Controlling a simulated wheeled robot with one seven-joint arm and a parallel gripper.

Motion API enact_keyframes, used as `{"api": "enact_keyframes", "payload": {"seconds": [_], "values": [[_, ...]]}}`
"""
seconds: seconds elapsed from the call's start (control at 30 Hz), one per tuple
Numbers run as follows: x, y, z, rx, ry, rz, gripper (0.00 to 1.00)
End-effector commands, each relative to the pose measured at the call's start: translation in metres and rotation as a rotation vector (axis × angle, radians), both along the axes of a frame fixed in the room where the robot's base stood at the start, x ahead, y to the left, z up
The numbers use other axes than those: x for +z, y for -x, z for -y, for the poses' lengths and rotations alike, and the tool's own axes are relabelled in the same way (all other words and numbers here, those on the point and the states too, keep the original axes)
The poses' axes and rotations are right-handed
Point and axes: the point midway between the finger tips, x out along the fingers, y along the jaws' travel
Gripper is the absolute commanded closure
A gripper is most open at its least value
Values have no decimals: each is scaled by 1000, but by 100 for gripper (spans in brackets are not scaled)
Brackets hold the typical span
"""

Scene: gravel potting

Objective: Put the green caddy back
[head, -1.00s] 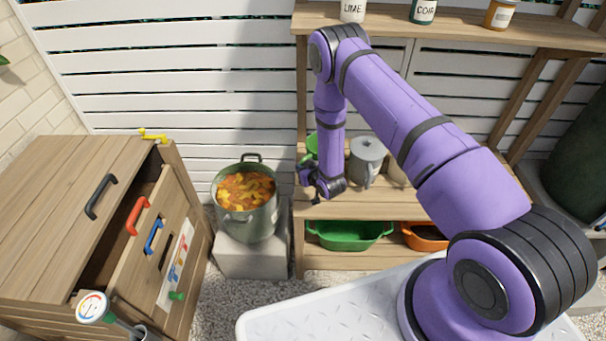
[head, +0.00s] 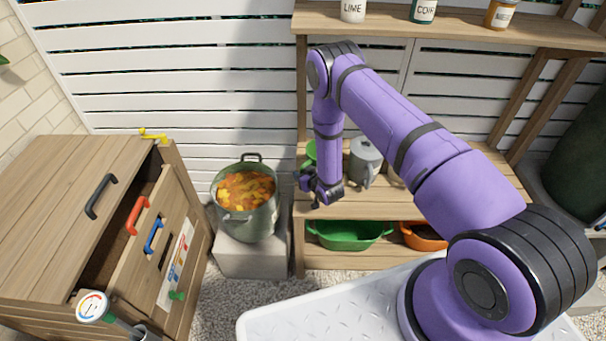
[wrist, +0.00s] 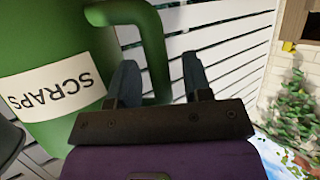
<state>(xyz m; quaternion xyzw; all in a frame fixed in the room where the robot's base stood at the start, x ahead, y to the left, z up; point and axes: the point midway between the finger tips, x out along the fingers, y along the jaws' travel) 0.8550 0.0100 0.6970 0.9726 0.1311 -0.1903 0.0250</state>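The green caddy (wrist: 60,50) with a white SCRAPS label, upside down in the picture, fills the upper left of the wrist view. Its green handle (wrist: 155,55) runs down between my two fingers. My gripper (wrist: 160,80) is open, with one finger on each side of the handle and a visible gap on the right side. In the head view my gripper (head: 317,198) is at the left front of the middle shelf. The caddy (head: 310,152) shows there only as a green sliver behind my forearm, at the shelf's left end.
A grey can (head: 366,158) stands just right of my forearm on the shelf (head: 400,206). Green (head: 348,236) and orange (head: 423,238) tubs are below.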

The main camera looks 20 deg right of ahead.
Motion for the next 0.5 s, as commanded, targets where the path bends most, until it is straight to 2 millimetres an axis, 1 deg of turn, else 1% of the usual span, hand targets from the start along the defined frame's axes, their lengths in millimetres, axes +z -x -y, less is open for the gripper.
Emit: {"api": "enact_keyframes", "payload": {"seconds": [0.17, 0.23, 0.37, 0.5], "values": [[2, 0, 0, 0, 0, 0, 55], [4, 4, 1, 0, 0, -1, 55], [11, 20, 6, -1, 1, -2, 55], [21, 46, 13, -1, 0, -3, 55]]}}
